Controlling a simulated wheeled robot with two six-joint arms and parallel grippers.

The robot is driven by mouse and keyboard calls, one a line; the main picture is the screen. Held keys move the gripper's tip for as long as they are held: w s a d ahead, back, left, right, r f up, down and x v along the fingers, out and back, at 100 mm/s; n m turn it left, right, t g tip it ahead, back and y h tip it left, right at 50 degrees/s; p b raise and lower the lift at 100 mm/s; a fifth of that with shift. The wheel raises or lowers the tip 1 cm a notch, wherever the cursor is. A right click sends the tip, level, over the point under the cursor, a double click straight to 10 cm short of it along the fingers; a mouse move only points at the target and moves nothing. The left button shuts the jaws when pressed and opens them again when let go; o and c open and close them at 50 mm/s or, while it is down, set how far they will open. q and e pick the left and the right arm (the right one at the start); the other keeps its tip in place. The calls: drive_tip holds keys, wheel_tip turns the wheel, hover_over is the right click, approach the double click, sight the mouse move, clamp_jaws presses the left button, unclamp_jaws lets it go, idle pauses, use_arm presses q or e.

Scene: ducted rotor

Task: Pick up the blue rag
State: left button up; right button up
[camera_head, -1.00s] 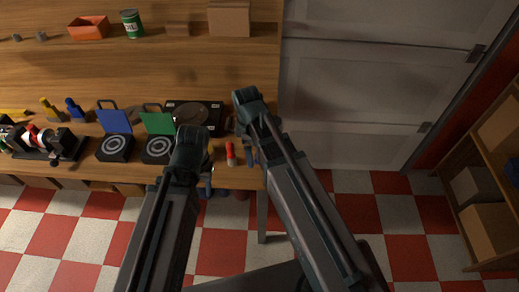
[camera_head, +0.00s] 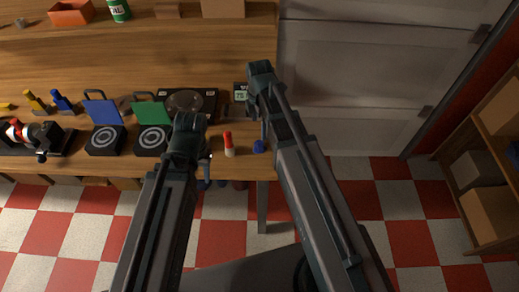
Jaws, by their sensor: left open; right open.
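I cannot clearly make out a blue rag. A small dark-blue rounded thing (camera_head: 259,147) lies near the bench's right front corner and may be the rag, but it is too small to tell. My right gripper (camera_head: 262,128) is mostly hidden behind its own arm, just above and behind that blue thing in the picture; it is open, and I see nothing held. My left gripper (camera_head: 206,172) is at the bench's front edge, largely hidden by its forearm; it is open, and I see nothing in it.
On the wooden bench (camera_head: 180,52), a red-and-white cylinder (camera_head: 229,145) stands between my grippers. Left are a green-lidded box (camera_head: 152,138), a blue-lidded box (camera_head: 104,138) and a dark flat device (camera_head: 186,101). A grey cabinet (camera_head: 370,60) stands right; checkered floor lies in front.

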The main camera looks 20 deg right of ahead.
sight(260, 141)
wheel_tip(260, 141, down, 5)
drive_tip(key=b, duration=0.4)
drive_tip(key=shift+f, duration=0.2)
drive_tip(key=f+b, duration=0.5)
drive_tip(key=shift+s+f, duration=0.1)
drive_tip(key=shift+s, duration=0.2)
